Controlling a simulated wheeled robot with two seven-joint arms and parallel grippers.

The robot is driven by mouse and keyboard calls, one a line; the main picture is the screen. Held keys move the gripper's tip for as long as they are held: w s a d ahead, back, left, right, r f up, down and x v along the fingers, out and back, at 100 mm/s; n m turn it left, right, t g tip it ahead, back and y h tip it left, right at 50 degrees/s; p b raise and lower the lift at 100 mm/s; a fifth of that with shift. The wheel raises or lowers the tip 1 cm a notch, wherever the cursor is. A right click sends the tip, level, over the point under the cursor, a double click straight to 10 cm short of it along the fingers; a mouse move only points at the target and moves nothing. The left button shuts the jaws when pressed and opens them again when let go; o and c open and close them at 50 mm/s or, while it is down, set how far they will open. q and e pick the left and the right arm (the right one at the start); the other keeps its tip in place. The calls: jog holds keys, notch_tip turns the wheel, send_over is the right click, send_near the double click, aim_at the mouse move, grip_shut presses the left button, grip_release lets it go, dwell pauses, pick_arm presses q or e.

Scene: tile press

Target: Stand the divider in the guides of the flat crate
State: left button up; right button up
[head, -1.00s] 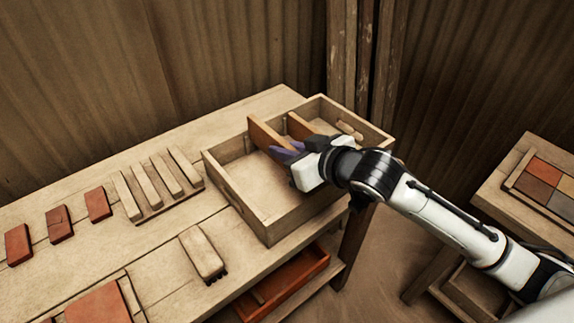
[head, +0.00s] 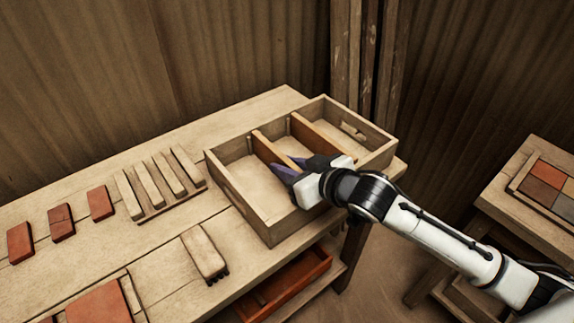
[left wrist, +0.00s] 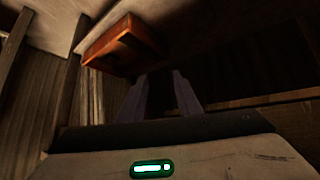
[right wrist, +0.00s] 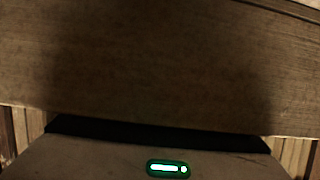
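The flat crate (head: 228,190) is an open wooden box on the bench. The divider (head: 265,146) stands upright in it, its far end at the back wall and its top near the crate's rim. Its near end is hidden by my right gripper, so its fit in the near guide cannot be seen. My right gripper (head: 284,165) is at the near end of the divider, fingers spread apart around it. In the right wrist view a close wooden surface (right wrist: 160,65) hides the fingers. My left gripper (left wrist: 160,95) shows in the left wrist view, open and empty.
A second upright board (head: 322,137) stands right of the divider in the crate. A brush (head: 204,254), a slatted rack (head: 160,190) and red tiles (head: 61,222) lie left on the bench. An orange tray (head: 285,287) is on the shelf below. A tile tray (head: 540,180) stands right.

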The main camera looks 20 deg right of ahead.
jog(key=shift+o, duration=0.8)
jog(key=shift+s+f, duration=0.1)
jog(key=shift+f, duration=0.3)
jog(key=shift+r, duration=0.2)
jog(key=v, duration=1.2)
jog(key=shift+r, duration=0.4)
